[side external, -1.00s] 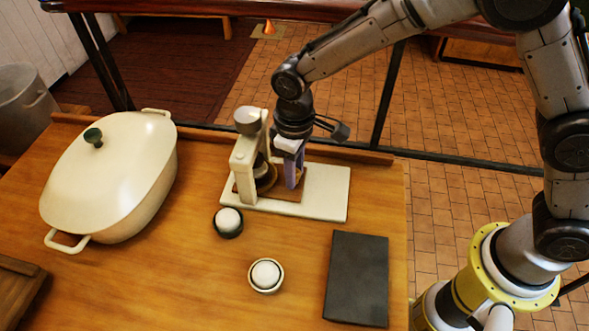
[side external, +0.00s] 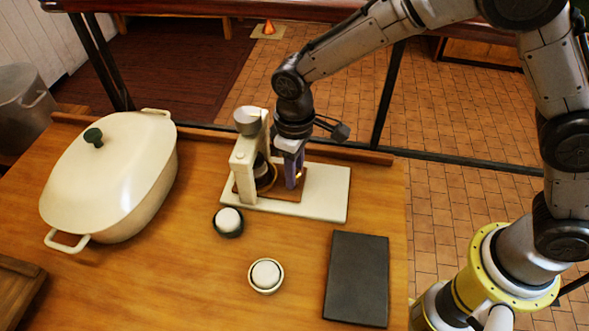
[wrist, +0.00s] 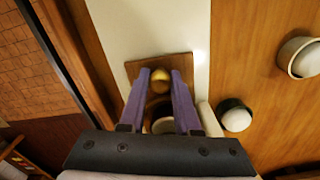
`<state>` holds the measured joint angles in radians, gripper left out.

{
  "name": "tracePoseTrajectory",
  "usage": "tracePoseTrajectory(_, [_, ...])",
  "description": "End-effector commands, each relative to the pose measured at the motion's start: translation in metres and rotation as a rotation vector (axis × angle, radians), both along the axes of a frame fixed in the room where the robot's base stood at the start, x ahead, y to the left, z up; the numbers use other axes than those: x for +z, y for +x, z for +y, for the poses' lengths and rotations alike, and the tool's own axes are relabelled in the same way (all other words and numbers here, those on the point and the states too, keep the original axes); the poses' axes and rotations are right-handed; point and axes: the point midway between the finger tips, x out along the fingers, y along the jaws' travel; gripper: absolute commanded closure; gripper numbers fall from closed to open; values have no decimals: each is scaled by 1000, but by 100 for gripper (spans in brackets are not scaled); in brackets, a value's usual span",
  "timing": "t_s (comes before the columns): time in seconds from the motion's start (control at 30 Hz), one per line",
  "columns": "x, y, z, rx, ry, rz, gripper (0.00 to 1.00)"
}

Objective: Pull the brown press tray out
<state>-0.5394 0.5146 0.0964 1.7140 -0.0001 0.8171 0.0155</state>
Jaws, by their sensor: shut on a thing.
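The brown press tray (side external: 287,197) lies flat on the white base of the cream press (side external: 243,172), partly under the press. It also shows in the wrist view (wrist: 139,68) as a brown plate with a brass knob (wrist: 160,78) on it. My gripper (side external: 294,183) points down over the right part of the tray. In the wrist view its two purple fingers (wrist: 160,76) are closed on either side of the brass knob. The tray's left part is hidden by the press and a round part beneath it.
The white base (side external: 328,194) is bare to the right of the tray. Two small round cups with white contents (side external: 228,221) (side external: 266,274) stand in front. A dark slab (side external: 357,279) lies at front right. A large lidded cream pot (side external: 112,180) stands at left.

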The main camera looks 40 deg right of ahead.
Motion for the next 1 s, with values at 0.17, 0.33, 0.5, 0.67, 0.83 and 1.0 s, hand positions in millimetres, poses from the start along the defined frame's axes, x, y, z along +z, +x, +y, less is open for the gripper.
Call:
tracePoseTrajectory(0.17, [1, 0, 0, 0, 1, -2, 100])
tracePoseTrajectory(0.33, [1, 0, 0, 0, 1, -2, 100])
tracePoseTrajectory(0.5, [1, -1, -1, 0, 1, -2, 100])
tracePoseTrajectory(0.67, [2, -14, -15, -2, 0, -1, 100])
tracePoseTrajectory(0.83, [2, -39, -40, -2, 1, -2, 100])
tracePoseTrajectory(1.0, [2, -58, -59, -1, 2, -3, 100])
